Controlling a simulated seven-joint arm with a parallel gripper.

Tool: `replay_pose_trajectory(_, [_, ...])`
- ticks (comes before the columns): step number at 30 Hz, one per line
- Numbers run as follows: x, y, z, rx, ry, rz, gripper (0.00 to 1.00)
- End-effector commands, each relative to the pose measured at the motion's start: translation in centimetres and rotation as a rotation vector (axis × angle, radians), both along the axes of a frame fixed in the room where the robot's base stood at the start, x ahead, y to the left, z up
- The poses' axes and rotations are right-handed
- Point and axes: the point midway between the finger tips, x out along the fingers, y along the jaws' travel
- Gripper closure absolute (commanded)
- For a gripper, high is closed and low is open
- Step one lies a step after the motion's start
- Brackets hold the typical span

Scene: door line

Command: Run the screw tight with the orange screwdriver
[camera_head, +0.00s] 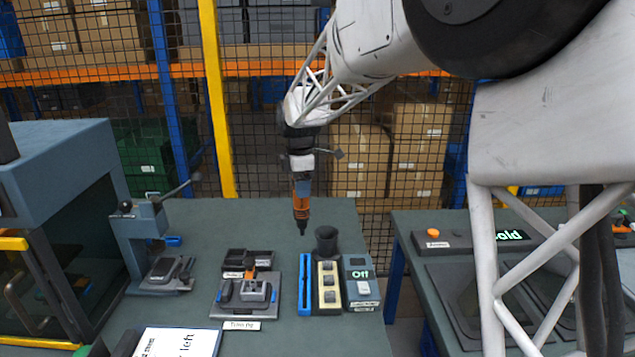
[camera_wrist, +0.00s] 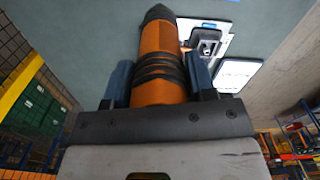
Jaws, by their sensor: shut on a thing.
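The orange screwdriver (camera_head: 301,207) hangs tip down in my gripper (camera_head: 302,185), in the air above the back of the bench. Its dark tip is above and left of the black cup, apart from everything. In the wrist view the screwdriver's orange body with dark bands (camera_wrist: 160,60) sits between the two blue-grey fingers of my gripper (camera_wrist: 158,80). The jig (camera_head: 246,297) is a grey plate with a dark block and a small orange part on top, below and left of the tool. I cannot make out the screw itself.
A black cup (camera_head: 326,240) stands behind a cream block with grey buttons (camera_head: 329,288). A box reading "Off" (camera_head: 360,282) is beside it. Dark trays (camera_head: 247,258) lie behind the jig. A lever press (camera_head: 150,240) and blue-grey cabinet (camera_head: 62,170) stand left. Mesh fencing is behind.

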Motion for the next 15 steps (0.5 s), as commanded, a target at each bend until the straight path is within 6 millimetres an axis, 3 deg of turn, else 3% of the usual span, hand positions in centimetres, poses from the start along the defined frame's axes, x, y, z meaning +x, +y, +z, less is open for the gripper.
replay_pose_trajectory(6, [-3.9,4.4,0.8,0.0,-0.002,0.057,0.92])
replay_pose_trajectory(15, [-9.3,9.4,1.7,0.0,-0.002,0.128,0.92])
